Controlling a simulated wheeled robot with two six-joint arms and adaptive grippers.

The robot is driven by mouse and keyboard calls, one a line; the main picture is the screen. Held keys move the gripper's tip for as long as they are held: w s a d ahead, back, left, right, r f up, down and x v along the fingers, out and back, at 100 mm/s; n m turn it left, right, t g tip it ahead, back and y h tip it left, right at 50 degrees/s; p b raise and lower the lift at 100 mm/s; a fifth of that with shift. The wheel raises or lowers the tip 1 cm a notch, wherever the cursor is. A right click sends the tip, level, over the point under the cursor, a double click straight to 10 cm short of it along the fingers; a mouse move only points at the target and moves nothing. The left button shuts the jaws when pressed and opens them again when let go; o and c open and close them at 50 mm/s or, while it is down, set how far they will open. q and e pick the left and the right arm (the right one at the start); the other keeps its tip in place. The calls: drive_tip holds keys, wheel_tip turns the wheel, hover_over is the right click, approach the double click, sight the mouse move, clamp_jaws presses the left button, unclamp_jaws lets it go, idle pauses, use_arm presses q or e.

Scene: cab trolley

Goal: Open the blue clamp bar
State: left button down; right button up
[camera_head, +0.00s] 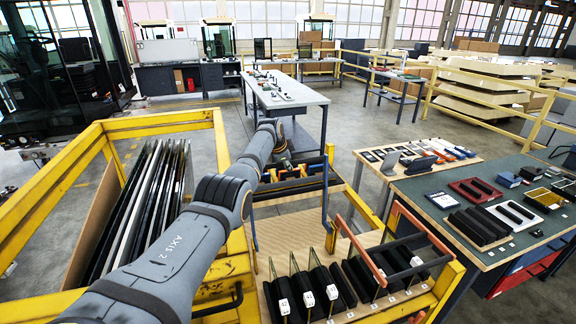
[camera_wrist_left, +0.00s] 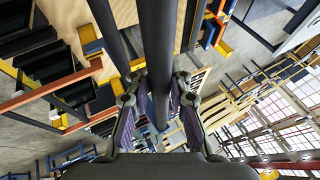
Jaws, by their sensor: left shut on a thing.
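The blue clamp bar (camera_head: 326,195) stands on the yellow trolley, with a blue side arm upright at the right of the far rack and another blue upright on the left. My left gripper (camera_head: 284,166) is at the far rack, between these side arms, partly hidden by my own arm. In the left wrist view, a long dark bar (camera_wrist_left: 157,45) runs between the two pads of my left gripper (camera_wrist_left: 158,118), and the fingers are shut around it. It appears to be the crosspiece of the clamp bar. My right gripper is not in view.
Tall panels (camera_head: 150,205) lean in the yellow frame at left. A green-topped table (camera_head: 430,190) with trays stands at right.

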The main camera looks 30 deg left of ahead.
use_arm(q)
drive_tip(key=shift+r, duration=0.2)
drive_tip(key=c, duration=1.3)
unclamp_jaws()
drive_tip(key=shift+s, duration=0.1)
drive_tip(key=shift+o, duration=0.2)
drive_tip(key=shift+s+r, duration=0.15)
drive_tip(key=shift+r, duration=0.2)
drive_tip(key=v, duration=1.1)
drive_tip(key=shift+s+d, duration=0.15)
